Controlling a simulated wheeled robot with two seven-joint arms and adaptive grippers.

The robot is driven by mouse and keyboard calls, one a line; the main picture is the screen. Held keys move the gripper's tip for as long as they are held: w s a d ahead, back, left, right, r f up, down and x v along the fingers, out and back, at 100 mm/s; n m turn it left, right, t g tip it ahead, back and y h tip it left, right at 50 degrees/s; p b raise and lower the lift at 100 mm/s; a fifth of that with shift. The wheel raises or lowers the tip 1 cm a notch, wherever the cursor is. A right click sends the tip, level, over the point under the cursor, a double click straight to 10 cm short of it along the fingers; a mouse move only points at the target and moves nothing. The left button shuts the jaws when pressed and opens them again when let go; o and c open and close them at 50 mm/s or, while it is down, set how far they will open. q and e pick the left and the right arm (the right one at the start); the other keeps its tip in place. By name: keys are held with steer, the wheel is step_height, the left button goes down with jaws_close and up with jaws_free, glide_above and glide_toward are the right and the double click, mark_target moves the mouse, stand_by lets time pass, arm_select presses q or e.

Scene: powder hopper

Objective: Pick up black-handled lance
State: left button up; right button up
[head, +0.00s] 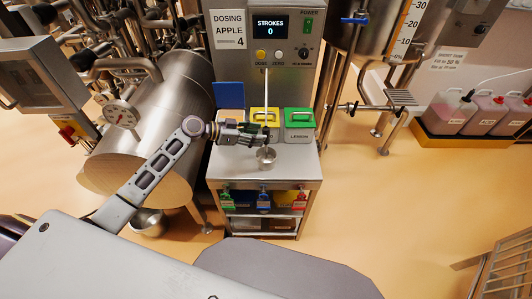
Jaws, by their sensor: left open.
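My left gripper (262,135) is open and reaches in from the left over the steel cart top. It is in front of the bins and just above a small metal cup (266,158). A thin pale rod (267,95) stands upright behind the gripper, in front of the dosing panel. Its lower end is hidden at the gripper. I cannot make out a black handle apart from the dark fingers, so I cannot tell if the rod is the black-handled lance. My right gripper is out of view.
On the cart (298,163) stand a green-lidded bin (299,122), a yellow-lidded bin (257,115) and a blue panel (229,95). The dosing machine (232,62) rises behind. A large steel tank (165,110) is at left.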

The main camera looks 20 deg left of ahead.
mark_target(267, 134)
arm_select(q)
steer(key=shift+r+p+x, duration=0.15)
steer(key=shift+p+x, duration=0.25)
steer(key=shift+x, duration=0.75)
steer(key=shift+r+p+x, duration=0.15)
steer(key=shift+p+x, duration=0.25)
steer(key=shift+x, duration=0.7)
steer(key=shift+w+f, duration=0.1)
jaws_close()
